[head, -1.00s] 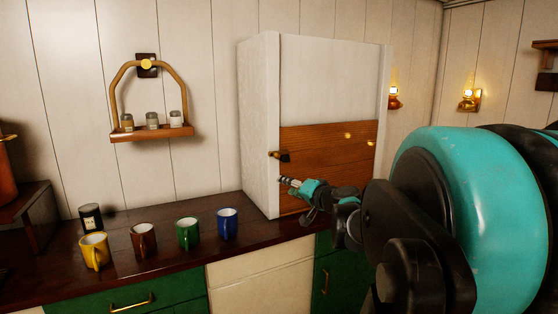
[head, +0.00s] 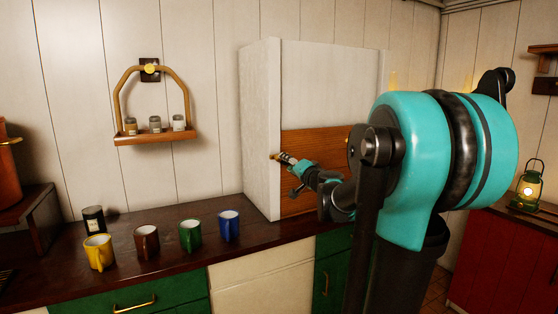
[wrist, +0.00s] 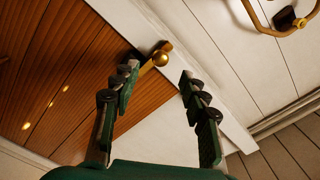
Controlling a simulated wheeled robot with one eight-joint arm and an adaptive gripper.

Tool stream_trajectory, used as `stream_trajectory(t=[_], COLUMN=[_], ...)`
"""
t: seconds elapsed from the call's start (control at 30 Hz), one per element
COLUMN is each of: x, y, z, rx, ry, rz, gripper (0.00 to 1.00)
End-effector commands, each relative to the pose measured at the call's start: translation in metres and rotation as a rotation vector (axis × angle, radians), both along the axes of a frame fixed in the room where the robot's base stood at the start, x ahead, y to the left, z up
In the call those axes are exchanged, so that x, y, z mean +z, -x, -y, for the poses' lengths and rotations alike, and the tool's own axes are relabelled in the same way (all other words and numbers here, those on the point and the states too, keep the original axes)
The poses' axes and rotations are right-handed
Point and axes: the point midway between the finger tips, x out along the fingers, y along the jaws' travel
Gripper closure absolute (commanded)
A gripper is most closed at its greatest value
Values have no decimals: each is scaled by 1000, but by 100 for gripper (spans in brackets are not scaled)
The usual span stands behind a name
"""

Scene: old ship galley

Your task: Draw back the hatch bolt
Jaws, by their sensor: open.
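The hatch is a brown wooden panel (head: 310,145) in the front of a white cabinet. Its bolt (head: 275,156) has a small brass end at the panel's left edge. In the wrist view the brass knob of the bolt (wrist: 160,58) shows at the border of wood and white frame. My gripper (head: 285,158) is at the bolt in the head view. In the wrist view my gripper (wrist: 158,76) is open, with the knob just beyond and between its fingertips. I cannot tell whether a finger touches it. My arm hides the right part of the hatch.
Yellow (head: 98,252), brown (head: 146,242), green (head: 190,236) and blue (head: 229,226) mugs stand on the dark counter (head: 180,268) left of the cabinet. A small shelf (head: 155,138) with jars hangs on the wall. A green lantern (head: 527,187) stands at the right.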

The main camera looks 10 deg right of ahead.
Motion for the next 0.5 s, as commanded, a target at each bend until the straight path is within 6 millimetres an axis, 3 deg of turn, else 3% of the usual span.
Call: stream_trajectory(t=[0.2,0.5], x=[0,0], y=[-37,-68], z=[-13,-23], rx=[2,1], ry=[0,0], rz=[0,0], gripper=[56,56])
